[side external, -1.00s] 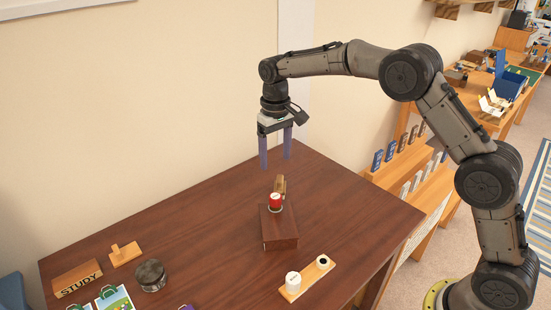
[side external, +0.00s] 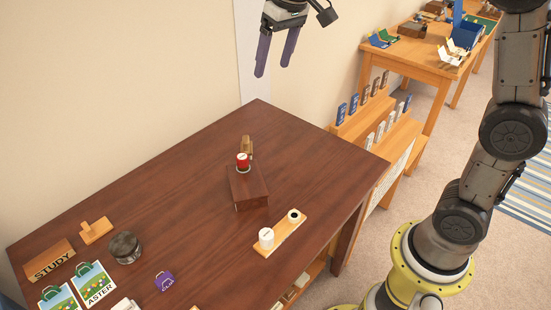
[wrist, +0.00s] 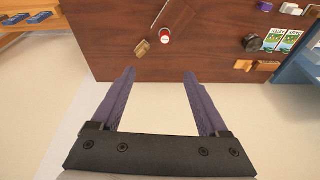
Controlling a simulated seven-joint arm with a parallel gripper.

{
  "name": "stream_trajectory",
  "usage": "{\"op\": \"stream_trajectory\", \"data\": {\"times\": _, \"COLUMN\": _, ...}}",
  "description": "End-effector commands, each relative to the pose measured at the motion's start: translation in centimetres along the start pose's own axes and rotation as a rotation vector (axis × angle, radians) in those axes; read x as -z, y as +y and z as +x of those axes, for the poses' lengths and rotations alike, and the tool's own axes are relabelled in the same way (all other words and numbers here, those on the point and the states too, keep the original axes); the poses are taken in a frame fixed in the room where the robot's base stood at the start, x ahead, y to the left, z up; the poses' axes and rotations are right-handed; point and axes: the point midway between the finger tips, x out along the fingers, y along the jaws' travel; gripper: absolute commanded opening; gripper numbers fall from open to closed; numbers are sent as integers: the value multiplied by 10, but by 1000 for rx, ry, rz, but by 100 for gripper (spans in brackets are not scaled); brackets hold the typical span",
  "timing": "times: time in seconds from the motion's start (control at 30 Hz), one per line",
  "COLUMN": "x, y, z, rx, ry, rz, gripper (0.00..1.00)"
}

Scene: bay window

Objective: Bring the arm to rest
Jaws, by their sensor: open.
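My gripper (side external: 275,55) is open and empty, high above the far edge of the dark wooden table (side external: 190,165) in the side external view. In the wrist view its two purple fingers (wrist: 160,100) stand wide apart with nothing between them. A dark wooden box (side external: 248,190) lies on the table below, apart from the gripper. A red-and-white cylinder (side external: 243,161) sits at its far end, beside a small tan wooden piece (side external: 247,146). The red top also shows in the wrist view (wrist: 165,36).
A light wooden holder (side external: 285,236) bears a white cylinder (side external: 266,237). A wooden rack (side external: 380,125) stands beyond the table. The air around the gripper is clear.

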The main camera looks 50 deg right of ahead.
Motion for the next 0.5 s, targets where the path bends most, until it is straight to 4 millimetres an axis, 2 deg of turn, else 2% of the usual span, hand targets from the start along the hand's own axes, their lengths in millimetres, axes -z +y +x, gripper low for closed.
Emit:
{"op": "stream_trajectory", "data": {"times": 0.03, "x": -18, "y": 4, "z": -19, "rx": 2, "ry": 32, "rz": 1, "gripper": 78}}
{"op": "stream_trajectory", "data": {"times": 0.2, "x": -80, "y": 14, "z": -54, "rx": 7, "ry": 112, "rz": -4, "gripper": 78}}
{"op": "stream_trajectory", "data": {"times": 0.37, "x": -145, "y": 24, "z": -64, "rx": 8, "ry": 179, "rz": -15, "gripper": 78}}
{"op": "stream_trajectory", "data": {"times": 0.5, "x": -203, "y": 31, "z": -54, "rx": 6, "ry": 225, "rz": -28, "gripper": 78}}
